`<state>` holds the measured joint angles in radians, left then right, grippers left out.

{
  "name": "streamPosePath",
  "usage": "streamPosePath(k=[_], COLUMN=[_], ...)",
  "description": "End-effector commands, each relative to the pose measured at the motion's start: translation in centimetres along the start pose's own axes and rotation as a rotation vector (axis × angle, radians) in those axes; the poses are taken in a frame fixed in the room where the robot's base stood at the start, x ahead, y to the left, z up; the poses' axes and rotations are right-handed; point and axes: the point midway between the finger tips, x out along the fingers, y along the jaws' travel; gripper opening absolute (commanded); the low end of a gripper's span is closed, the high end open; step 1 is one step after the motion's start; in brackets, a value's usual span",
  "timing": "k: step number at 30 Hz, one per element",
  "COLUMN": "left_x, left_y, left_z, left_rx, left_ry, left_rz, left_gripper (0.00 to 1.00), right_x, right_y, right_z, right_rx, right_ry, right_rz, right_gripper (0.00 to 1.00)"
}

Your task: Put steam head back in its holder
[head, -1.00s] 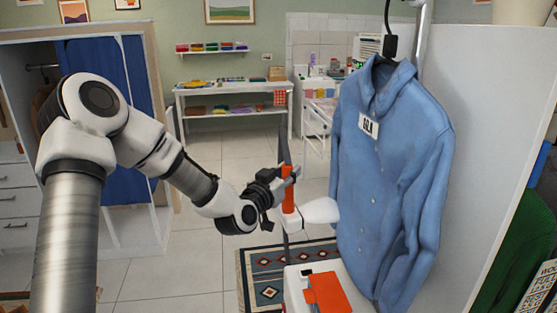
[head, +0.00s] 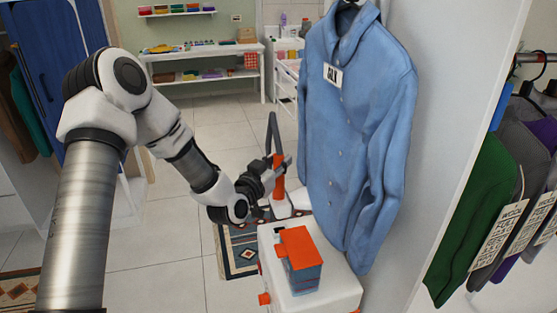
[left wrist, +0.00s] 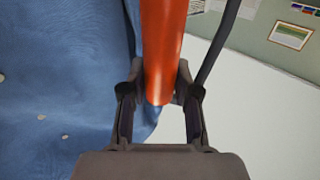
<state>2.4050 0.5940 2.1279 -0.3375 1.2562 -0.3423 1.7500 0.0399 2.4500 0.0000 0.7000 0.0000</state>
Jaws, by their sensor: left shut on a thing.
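The steam head has an orange handle (head: 278,172) with a white nozzle at its lower end. My left gripper (head: 272,178) is shut on this handle, which also shows between the fingers in the left wrist view (left wrist: 163,50). A dark hose (head: 271,130) runs up from the handle. The steam head is held left of the hanging blue shirt (head: 350,115), above and behind the steamer base; I cannot tell whether it touches the shirt. The holder cannot be made out in these frames. My right gripper is out of view.
The white steamer base (head: 275,250) with an orange-topped tank (head: 300,250) stands below the shirt. A white panel (head: 445,110) is on the right, with hanging clothes (head: 478,210) beyond it. A patterned rug (head: 238,258) lies at left of the base.

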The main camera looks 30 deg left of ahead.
Motion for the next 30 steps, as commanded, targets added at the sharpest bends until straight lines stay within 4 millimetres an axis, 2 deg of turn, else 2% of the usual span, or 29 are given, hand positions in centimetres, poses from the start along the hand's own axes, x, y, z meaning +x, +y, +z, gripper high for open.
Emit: streamPosePath(k=[5, 18, 30], left_x=[0.0, 0.0, 0.0], left_y=[0.0, 0.0, 0.0], left_z=[1.0, 5.6, 5.7], left_rx=[0.0, 0.0, 0.0], left_ry=[0.001, 0.002, 0.002], left_rz=[0.0, 0.0, 0.0], left_gripper=[0.0, 0.0, 0.0], right_x=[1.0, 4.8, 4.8], right_y=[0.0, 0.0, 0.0], right_z=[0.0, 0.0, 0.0], right_rx=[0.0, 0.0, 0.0], right_ry=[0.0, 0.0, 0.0], right_rz=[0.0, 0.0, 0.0], right_gripper=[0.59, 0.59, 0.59])
